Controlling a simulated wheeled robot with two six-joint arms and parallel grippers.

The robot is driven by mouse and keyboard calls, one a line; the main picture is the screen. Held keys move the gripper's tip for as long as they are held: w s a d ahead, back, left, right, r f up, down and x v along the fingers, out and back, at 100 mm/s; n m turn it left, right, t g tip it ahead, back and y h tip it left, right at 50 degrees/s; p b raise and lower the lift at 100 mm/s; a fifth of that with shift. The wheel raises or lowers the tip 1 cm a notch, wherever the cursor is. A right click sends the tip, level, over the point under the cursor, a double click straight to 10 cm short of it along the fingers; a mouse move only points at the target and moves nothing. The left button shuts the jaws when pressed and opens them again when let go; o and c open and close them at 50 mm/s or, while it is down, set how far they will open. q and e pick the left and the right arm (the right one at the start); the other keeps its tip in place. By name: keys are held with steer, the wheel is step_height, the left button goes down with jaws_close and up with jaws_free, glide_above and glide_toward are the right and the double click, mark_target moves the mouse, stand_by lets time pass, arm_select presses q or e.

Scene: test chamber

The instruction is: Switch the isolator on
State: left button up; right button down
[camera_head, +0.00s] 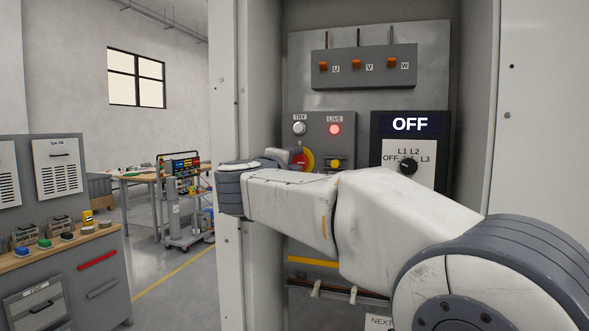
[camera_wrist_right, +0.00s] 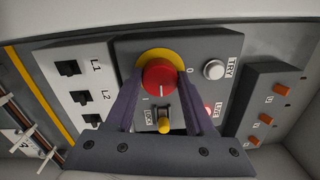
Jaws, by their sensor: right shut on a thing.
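The isolator's red rotary handle (camera_wrist_right: 159,78) sits on a yellow disc (camera_wrist_right: 176,58) on a grey panel. In the right wrist view my right gripper (camera_wrist_right: 161,72) has its two fingers on either side of the handle, shut on it. Marks 0 and I are beside the disc; I cannot clearly tell which one the handle points at. In the head view the isolator (camera_head: 307,158) shows only in part, with my right wrist and arm in front of it. My left gripper is not in view.
A display (camera_head: 410,123) reads OFF, above a black selector knob (camera_head: 408,167). The red LIVE lamp (camera_head: 334,129) looks lit beside the white TRY button (camera_head: 299,129). A yellow LOCK tab (camera_wrist_right: 164,123) is near my right fingers. Cabinet walls (camera_head: 478,110) flank the panel.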

stand_by(0.4)
steer(key=shift+c, duration=1.3)
jaws_free()
steer(key=b+v, duration=0.3)
steer(key=v, duration=0.7)
steer(key=shift+s, duration=0.25)
steer(key=s+a+r+p, duration=0.2)
steer(key=s+r, duration=0.2)
steer(key=s, duration=0.4)
steer(key=s+a+r+p, duration=0.3)
steer(key=s+r, duration=0.2)
steer(key=s, duration=0.3)
steer(key=shift+s+a+r+p, duration=0.15)
steer(key=shift+s+a+p, duration=0.1)
steer(key=shift+p, duration=0.05)
